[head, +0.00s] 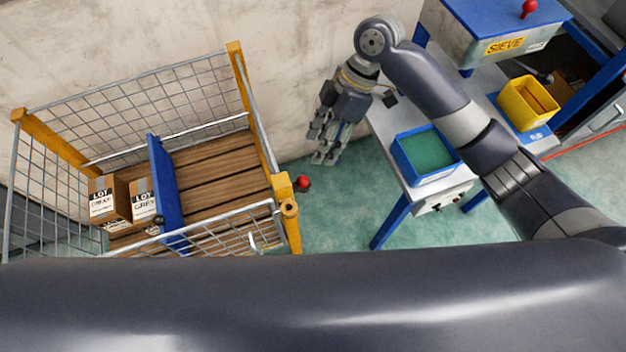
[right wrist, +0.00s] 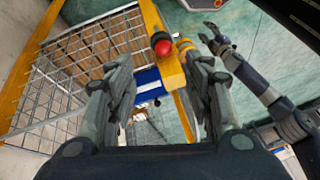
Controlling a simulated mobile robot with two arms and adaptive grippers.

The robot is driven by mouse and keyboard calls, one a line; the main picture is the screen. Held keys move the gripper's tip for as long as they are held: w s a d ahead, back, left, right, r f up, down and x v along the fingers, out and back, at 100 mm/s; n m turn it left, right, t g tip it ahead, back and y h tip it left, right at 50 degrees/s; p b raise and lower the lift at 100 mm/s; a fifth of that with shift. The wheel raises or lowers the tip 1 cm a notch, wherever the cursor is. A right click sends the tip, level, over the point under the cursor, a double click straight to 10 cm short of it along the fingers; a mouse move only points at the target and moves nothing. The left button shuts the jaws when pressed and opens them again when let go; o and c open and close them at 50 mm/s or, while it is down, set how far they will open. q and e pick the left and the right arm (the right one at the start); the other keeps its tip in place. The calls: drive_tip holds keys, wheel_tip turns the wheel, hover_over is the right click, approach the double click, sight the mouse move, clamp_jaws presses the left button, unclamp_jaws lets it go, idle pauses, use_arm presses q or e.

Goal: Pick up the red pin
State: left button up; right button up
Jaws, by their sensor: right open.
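The red pin (head: 303,183) has a round red head and shows at the right front corner post of the wire cage. It also shows in the right wrist view (right wrist: 162,46), beyond and between my fingers, beside a yellow post. My right gripper (head: 324,157) points down, open and empty, a little above and right of the pin in the head view. Its two fingers (right wrist: 160,80) stand wide apart in the right wrist view and do not touch the pin. My left gripper (right wrist: 214,40) shows small in the right wrist view; its jaw state is unclear.
The wire cage (head: 240,90) holds a blue divider (head: 166,190) and boxes (head: 108,199) on wooden slats. A bench at the right carries a blue tray (head: 402,163), a yellow bin (head: 527,103) and a sieve machine (head: 478,38) with another red knob (head: 529,8). Green floor lies between.

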hover_over(305, 178)
drive_tip(key=w+d, duration=0.2)
wheel_tip(305, 178, down, 4)
drive_tip(key=p+x, duration=0.2)
drive_tip(key=x, duration=0.1)
drive_tip(key=p+x, duration=0.1)
drive_tip(key=x, duration=0.1)
drive_tip(key=shift+s+d, duration=0.2)
drive_tip(key=shift+s, duration=0.05)
drive_tip(key=shift+f, duration=0.3)
use_arm(q)
drive_tip(key=r, duration=0.3)
drive_tip(key=shift+a+r, duration=0.15)
drive_tip(key=shift+a, duration=0.05)
use_arm(e)
clamp_jaws()
